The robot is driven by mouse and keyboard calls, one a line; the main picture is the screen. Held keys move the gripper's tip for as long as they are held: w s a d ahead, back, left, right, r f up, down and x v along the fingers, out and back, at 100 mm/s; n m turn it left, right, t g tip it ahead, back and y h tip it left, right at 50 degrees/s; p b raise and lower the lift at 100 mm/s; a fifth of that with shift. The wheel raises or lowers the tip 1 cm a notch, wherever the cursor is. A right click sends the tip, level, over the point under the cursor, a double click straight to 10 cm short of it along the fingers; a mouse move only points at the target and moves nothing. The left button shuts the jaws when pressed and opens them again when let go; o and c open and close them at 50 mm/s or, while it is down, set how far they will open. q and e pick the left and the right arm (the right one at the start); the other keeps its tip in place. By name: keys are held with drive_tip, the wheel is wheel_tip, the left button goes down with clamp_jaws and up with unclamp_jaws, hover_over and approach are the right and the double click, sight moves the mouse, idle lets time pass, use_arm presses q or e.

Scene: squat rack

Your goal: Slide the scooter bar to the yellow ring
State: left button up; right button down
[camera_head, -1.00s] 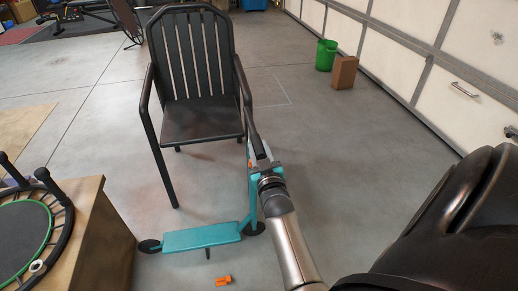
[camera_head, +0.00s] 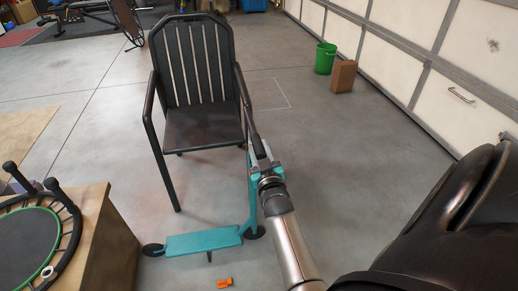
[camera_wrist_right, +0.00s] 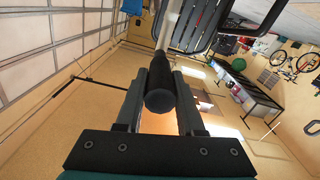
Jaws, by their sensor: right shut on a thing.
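The teal scooter (camera_head: 204,242) stands on the floor in front of the black chair, with its deck to the left and its post rising at the right. My right gripper (camera_head: 259,152) is at the top of the post, beside the chair's right armrest, and hides part of the bar. In the right wrist view, the fingers (camera_wrist_right: 160,90) are shut on a black round bar end (camera_wrist_right: 160,98), which looks like the scooter bar's grip. I cannot make out a yellow ring in these views. My left gripper is not in view.
The black chair (camera_head: 203,125) stands close behind the scooter. A wooden box (camera_head: 112,245) with a small trampoline (camera_head: 30,240) is at the left. A small orange object (camera_head: 225,283) lies on the floor in front. A green bucket (camera_head: 325,58) and cardboard box (camera_head: 343,76) stand farther right.

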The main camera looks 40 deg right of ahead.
drive_tip(key=shift+w+d+r, duration=0.1)
drive_tip(key=shift+r, duration=0.35)
drive_tip(key=c, duration=0.9)
unclamp_jaws()
drive_tip(key=o, duration=0.4)
drive_tip(key=shift+f, duration=0.3)
